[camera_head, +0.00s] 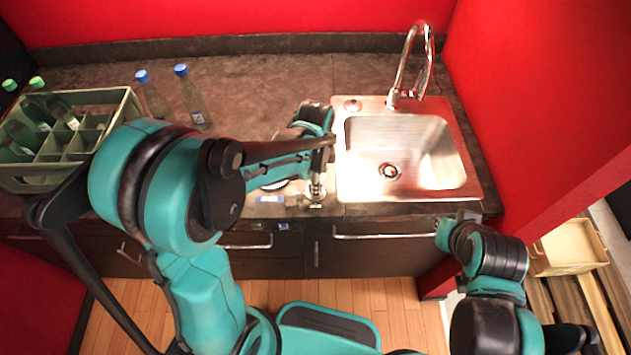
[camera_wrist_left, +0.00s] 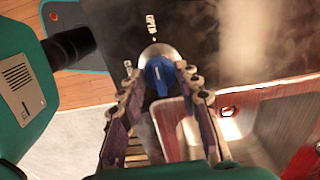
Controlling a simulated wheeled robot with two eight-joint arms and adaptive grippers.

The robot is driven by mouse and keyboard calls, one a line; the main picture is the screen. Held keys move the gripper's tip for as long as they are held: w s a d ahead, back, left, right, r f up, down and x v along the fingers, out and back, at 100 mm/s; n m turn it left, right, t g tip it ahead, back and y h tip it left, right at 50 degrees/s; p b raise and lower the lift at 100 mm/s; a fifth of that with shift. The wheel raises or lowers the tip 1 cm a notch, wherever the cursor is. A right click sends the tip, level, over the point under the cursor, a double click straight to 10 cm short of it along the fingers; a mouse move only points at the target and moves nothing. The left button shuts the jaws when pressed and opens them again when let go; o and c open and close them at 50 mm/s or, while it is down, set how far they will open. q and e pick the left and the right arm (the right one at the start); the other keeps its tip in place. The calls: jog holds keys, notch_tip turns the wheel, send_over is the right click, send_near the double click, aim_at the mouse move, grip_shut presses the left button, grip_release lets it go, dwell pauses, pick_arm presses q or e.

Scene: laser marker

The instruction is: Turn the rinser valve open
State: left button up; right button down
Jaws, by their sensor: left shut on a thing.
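The rinser valve shows in the left wrist view as a blue knob (camera_wrist_left: 159,76) on a round silver body (camera_wrist_left: 161,52). My left gripper (camera_wrist_left: 158,80) has one finger on each side of the knob and is shut on it. In the head view, the silver rinser part (camera_head: 316,196) stands at the counter's front edge, left of the sink. My left arm and gripper (camera_head: 317,178) cover much of it there, and the blue knob cannot be made out. My right gripper (camera_head: 445,228) is at the counter's front right, away from the valve; its fingers are unclear.
A steel sink (camera_head: 458,170) with a tall faucet (camera_head: 404,72) lies just right of the valve. A green bottle crate (camera_head: 120,105) stands on the left, with two blue-capped bottles (camera_head: 193,100) (camera_head: 153,100) beside it. The counter behind is clear.

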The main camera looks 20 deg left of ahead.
dwell(0.3)
pick_arm(q)
jog(key=o, duration=1.2)
notch_tip(320, 180, up, 12)
jog(key=shift+r, duration=0.1)
jog(key=shift+s, duration=0.1)
